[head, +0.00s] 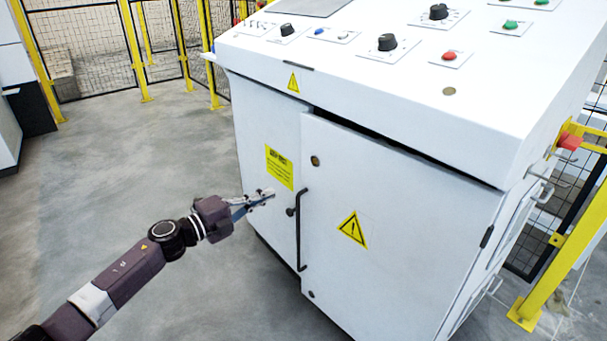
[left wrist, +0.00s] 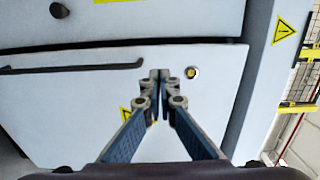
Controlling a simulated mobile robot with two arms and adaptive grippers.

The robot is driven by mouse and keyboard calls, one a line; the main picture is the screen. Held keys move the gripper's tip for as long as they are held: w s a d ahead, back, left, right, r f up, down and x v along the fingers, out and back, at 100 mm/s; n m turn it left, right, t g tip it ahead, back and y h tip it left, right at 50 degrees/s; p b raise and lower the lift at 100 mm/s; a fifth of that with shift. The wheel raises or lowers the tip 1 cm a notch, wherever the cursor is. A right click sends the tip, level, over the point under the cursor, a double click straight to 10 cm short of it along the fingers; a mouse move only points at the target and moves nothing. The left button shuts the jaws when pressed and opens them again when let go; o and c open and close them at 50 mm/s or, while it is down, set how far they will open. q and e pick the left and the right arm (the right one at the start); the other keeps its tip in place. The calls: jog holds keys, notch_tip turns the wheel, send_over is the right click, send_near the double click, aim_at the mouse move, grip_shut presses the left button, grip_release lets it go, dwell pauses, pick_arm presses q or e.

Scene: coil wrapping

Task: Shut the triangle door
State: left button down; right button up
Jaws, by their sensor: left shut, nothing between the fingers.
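The triangle door (head: 405,240) is the right door of the white cabinet. It bears a yellow warning triangle (head: 353,230) and a long dark handle (head: 300,230) near its left edge. It stands slightly ajar: its left edge juts out past the left door, and a dark gap shows along its top. My left gripper (head: 268,194) is shut and empty, left of the handle and in front of the left door. In the left wrist view the shut fingertips (left wrist: 160,75) overlap the triangle door (left wrist: 75,115), and they partly hide its triangle. Contact cannot be told. My right gripper is not in view.
The left door (head: 255,130) has a yellow label (head: 280,167) and looks closed. The control panel (head: 420,80) with knobs and buttons overhangs both doors. Open floor (head: 120,170) lies to the left. Yellow fence posts (head: 565,255) stand at right and behind.

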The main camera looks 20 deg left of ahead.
pick_arm(q)
jog(key=s+d+r, duration=0.2)
jog(key=s, duration=0.2)
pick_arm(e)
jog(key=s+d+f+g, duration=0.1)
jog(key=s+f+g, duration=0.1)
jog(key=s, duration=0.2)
pick_arm(q)
send_near(313, 174)
jog(key=shift+y, duration=0.3)
jog(key=x, duration=0.6)
jog(key=shift+s+d+b, duration=0.1)
jog(key=shift+d+b, duration=0.15)
jog(key=shift+b, duration=0.15)
jog(key=shift+w+d, duration=0.25)
jog(key=shift+w, duration=0.2)
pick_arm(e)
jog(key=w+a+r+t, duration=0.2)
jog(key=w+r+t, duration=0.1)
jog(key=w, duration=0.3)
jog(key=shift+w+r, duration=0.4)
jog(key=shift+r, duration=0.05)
pick_arm(q)
jog(key=shift+r, duration=0.1)
